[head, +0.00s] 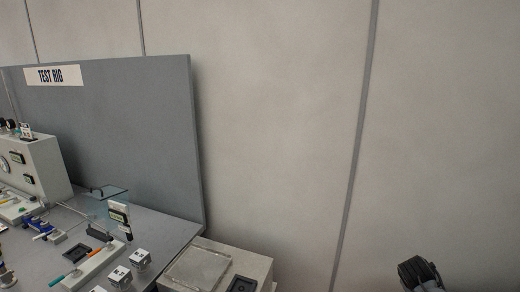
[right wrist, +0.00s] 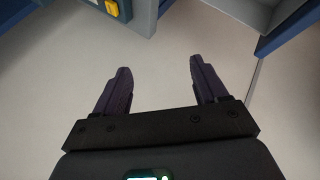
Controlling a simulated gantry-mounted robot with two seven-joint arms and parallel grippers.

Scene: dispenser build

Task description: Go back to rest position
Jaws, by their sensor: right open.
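My right gripper (right wrist: 160,85) shows in the right wrist view with its two dark fingers spread apart. Nothing is between them, only pale floor beyond. In the head view a dark part of my right arm (head: 420,272) shows at the bottom right edge, away from the bench; its fingers cannot be made out there. My left gripper is not in either view.
A grey bench (head: 165,232) with a "TEST RIG" back panel (head: 130,130) stands at the left, carrying several small parts and a clear shield (head: 108,203). A pale box (head: 258,268) stands at its right end. In the right wrist view, blue-grey structures with a yellow block (right wrist: 112,8) lie along the top.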

